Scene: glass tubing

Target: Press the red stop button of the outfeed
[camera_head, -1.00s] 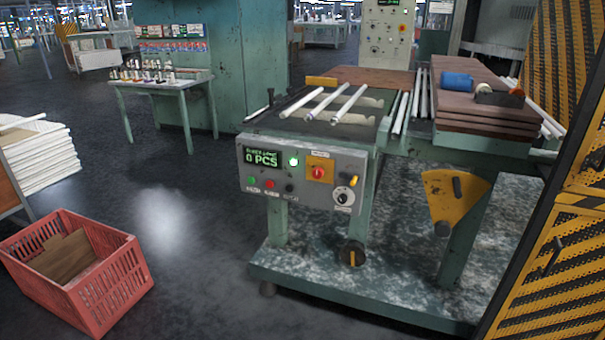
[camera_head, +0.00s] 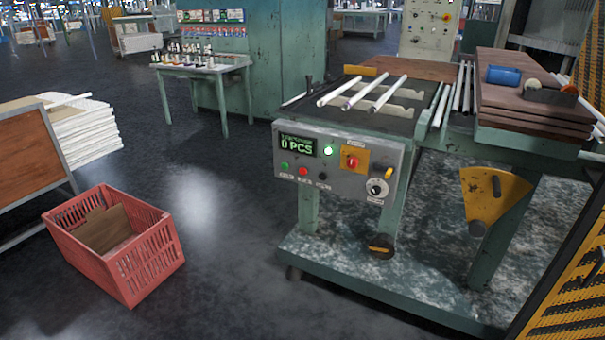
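The outfeed machine (camera_head: 352,209) stands right of centre, with a grey control panel (camera_head: 345,187) on its front. The panel has a green display reading "0 PCS" (camera_head: 297,145) and a lit green lamp (camera_head: 328,151). Below the display are a small green button (camera_head: 285,166), a small red button (camera_head: 303,171) and a black one (camera_head: 322,176). A larger red knob or switch (camera_head: 352,161) sits on a yellow plate. Which red control is the stop button cannot be read from the blurred labels. Neither gripper is in view.
A red crate (camera_head: 165,236) with cardboard stands on the floor at left. White stacked sheets (camera_head: 88,140) are behind it. Glass tubes (camera_head: 375,93) lie on the machine top. The floor before the panel (camera_head: 225,240) is clear.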

